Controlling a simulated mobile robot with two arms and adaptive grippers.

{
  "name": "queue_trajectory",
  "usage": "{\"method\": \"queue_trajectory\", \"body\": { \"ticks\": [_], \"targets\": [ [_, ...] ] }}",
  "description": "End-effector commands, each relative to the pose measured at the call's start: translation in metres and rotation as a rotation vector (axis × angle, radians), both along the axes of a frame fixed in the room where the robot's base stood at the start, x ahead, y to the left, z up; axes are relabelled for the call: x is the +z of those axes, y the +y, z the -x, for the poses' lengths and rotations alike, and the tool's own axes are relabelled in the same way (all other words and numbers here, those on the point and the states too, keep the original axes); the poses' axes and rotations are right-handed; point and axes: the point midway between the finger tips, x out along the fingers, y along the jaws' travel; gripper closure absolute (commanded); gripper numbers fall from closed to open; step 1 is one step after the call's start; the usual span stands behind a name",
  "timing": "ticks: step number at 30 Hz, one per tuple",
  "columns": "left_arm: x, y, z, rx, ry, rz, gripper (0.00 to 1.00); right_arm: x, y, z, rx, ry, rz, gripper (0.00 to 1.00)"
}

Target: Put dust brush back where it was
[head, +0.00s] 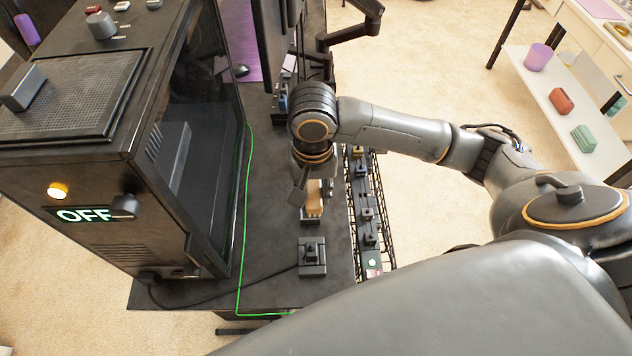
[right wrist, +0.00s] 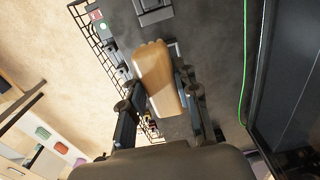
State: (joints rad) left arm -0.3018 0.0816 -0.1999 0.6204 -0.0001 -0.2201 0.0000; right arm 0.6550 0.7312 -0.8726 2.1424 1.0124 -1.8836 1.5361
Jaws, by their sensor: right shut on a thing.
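The dust brush (head: 314,201) has a tan wooden body. My right gripper (head: 312,191) is shut on it above the dark desk, close to the desk's right edge. In the right wrist view the brush (right wrist: 157,75) lies between the two fingers of the gripper (right wrist: 158,95), with its broad end pointing away from the wrist. A small black block shows just under the brush in the head view; whether the brush touches it I cannot tell. My left gripper is not in view.
A black device with a knob (head: 312,256) stands on the desk (head: 275,215) just in front of the brush. A wire rack (head: 368,225) with small items runs along the desk's right edge.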

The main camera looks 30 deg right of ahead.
Motion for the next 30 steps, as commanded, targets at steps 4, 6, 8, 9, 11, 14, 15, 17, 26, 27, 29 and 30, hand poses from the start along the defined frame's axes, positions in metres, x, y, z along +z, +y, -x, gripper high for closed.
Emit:
{"method": "queue_trajectory", "body": {
  "ticks": [4, 6, 8, 9, 11, 14, 15, 17, 26, 27, 29, 30],
  "targets": [
    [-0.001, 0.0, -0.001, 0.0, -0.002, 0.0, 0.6, -0.017, -0.021, -0.033, -0.006, 0.0, 0.004, 0.99],
    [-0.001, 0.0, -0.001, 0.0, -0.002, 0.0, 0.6, -0.024, -0.03, -0.048, -0.006, 0.0, 0.002, 0.99],
    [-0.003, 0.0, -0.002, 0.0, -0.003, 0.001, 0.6, -0.036, -0.035, -0.057, -0.004, 0.003, 0.002, 0.99],
    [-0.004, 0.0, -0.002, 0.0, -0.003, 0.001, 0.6, -0.045, -0.038, -0.063, -0.003, 0.003, 0.002, 0.99],
    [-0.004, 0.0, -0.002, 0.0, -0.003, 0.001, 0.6, -0.055, -0.043, -0.07, -0.002, 0.003, 0.001, 0.99],
    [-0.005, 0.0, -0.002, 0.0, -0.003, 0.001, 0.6, -0.068, -0.048, -0.08, 0.0, 0.0, 0.001, 0.99],
    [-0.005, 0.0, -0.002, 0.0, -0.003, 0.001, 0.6, -0.072, -0.05, -0.083, 0.001, 0.001, 0.0, 0.99],
    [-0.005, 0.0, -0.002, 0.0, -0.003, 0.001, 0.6, -0.076, -0.051, -0.086, 0.001, 0.0, -0.001, 0.99],
    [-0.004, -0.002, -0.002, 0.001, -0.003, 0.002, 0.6, -0.108, -0.055, -0.092, 0.003, 0.001, 0.0, 0.99],
    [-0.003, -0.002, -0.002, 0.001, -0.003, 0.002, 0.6, -0.111, -0.055, -0.092, 0.002, 0.0, 0.0, 0.99],
    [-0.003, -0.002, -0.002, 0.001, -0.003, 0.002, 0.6, -0.114, -0.056, -0.092, 0.003, 0.0, 0.001, 0.99],
    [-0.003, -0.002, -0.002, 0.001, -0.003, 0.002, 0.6, -0.115, -0.055, -0.092, 0.004, -0.001, 0.0, 0.99]
  ]
}}
